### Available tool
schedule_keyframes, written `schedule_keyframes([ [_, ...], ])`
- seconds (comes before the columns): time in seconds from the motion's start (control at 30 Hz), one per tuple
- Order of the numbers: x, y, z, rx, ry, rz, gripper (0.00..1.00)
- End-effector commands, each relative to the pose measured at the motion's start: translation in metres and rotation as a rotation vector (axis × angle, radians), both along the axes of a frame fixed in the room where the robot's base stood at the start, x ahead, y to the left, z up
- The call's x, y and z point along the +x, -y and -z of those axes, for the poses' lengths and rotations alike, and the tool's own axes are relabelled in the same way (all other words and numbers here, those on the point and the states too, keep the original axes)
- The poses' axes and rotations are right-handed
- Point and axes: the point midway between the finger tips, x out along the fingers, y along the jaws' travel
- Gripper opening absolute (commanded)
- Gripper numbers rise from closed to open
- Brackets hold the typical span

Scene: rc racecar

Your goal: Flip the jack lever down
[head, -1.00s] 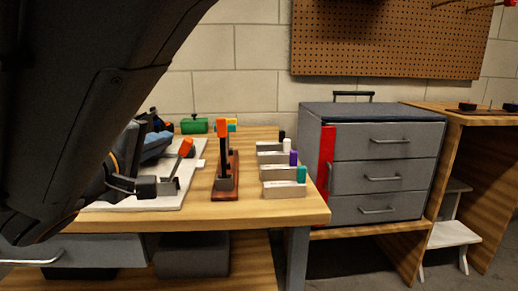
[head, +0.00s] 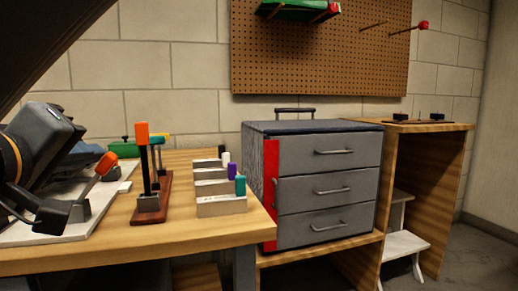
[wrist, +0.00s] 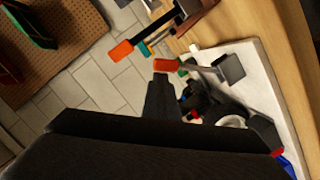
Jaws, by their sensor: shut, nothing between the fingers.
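An orange-tipped lever (head: 104,166) leans up and to the right from a grey block on a white board (head: 92,218) at the left of the bench. In the wrist view this lever (wrist: 168,65) lies across the board's edge. A second orange-topped lever (head: 143,150) stands upright on a red-brown base (head: 152,205) beside the board; its tip (wrist: 121,51) also shows in the wrist view. I cannot tell for sure which is the jack lever. My gripper (wrist: 160,80) is shut and empty, its tip close to the leaning lever's orange end; contact is unclear.
Several light blocks with coloured tops (head: 220,205) stand right of the upright lever. A green item (head: 124,149) is behind it. A grey drawer cabinet (head: 330,185) stands to the right, with a white step stool (head: 400,243) beyond. A pegboard (head: 320,60) hangs on the wall.

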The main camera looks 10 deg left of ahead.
Motion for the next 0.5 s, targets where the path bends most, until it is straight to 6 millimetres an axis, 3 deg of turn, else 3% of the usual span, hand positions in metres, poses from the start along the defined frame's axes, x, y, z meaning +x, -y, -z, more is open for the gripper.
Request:
schedule_keyframes([
  [0.33, 0.0017, 0.0037, 0.0042, -0.006, -0.005, 0.01, 0.0],
  [0.5, 0.0009, -0.0026, -0.0032, -0.006, -0.004, 0.011, 0.0],
])
